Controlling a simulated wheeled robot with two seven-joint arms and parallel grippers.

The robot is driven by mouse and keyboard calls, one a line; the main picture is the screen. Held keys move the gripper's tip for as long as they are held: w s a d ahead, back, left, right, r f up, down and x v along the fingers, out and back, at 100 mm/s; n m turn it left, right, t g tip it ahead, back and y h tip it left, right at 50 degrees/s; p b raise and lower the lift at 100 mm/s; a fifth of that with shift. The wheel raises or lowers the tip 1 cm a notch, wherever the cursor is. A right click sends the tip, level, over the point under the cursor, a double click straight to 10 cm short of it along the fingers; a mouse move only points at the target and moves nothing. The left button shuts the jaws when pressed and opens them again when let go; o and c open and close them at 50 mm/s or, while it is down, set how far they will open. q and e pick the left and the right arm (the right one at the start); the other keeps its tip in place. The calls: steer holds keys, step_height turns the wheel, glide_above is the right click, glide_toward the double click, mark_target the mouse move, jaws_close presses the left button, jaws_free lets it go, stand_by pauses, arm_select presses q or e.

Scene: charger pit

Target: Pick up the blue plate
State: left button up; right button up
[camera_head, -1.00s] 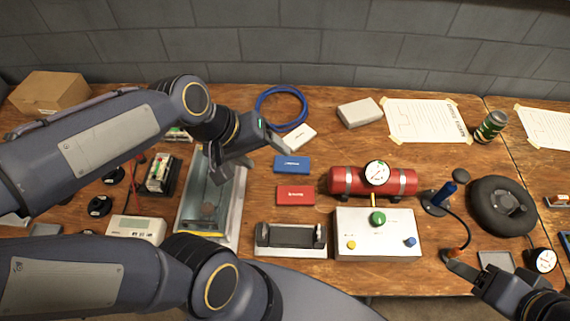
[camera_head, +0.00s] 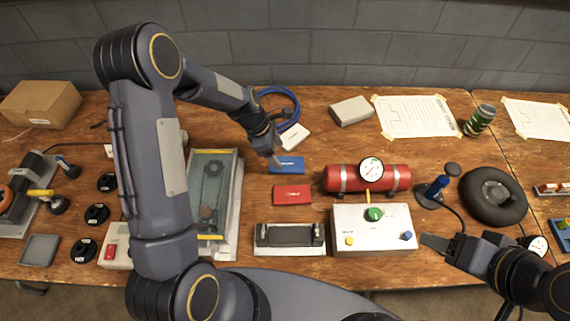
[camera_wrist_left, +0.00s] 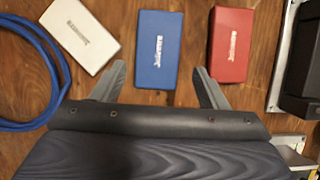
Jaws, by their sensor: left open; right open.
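The blue plate (camera_head: 287,166) lies flat on the wooden bench, between a white plate (camera_head: 294,137) and a red plate (camera_head: 292,194). In the left wrist view the blue plate (camera_wrist_left: 163,50) is just beyond and between the fingertips of my left gripper (camera_wrist_left: 160,82), which is open and empty. In the head view my left gripper (camera_head: 276,156) is at the upper left edge of the blue plate and hides a little of it. My right gripper (camera_head: 441,246) is open and empty at the lower right, beside the white control box (camera_head: 374,230).
The red plate (camera_wrist_left: 231,45) and white plate (camera_wrist_left: 85,35) flank the blue one closely. A blue cable coil (camera_wrist_left: 22,75) lies beside the white plate. A red cylinder with a gauge (camera_head: 367,178) is to the right, and a black cradle (camera_head: 290,236) is nearer the front.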

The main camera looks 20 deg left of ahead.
mark_target(287, 163)
arm_select(q)
steer(key=p+x, duration=0.1)
steer(key=x, duration=0.4)
steer(key=shift+w+f, duration=0.2)
steer(key=shift+f, duration=0.15)
steer(key=c, duration=0.8)
steer(key=shift+r, duration=0.15)
steer(key=shift+r, duration=0.2)
step_height(287, 163, up, 2)
steer(key=shift+r, duration=0.2)
steer(key=s+d+r, duration=0.2)
steer(key=s+r, duration=0.3)
steer(key=s, duration=0.1)
steer(key=s+d+r+b, duration=0.1)
steer(key=s+d+r, duration=0.1)
steer(key=s+r, duration=0.3)
steer(key=shift+s+d, duration=0.35)
steer(key=shift+s, duration=0.8)
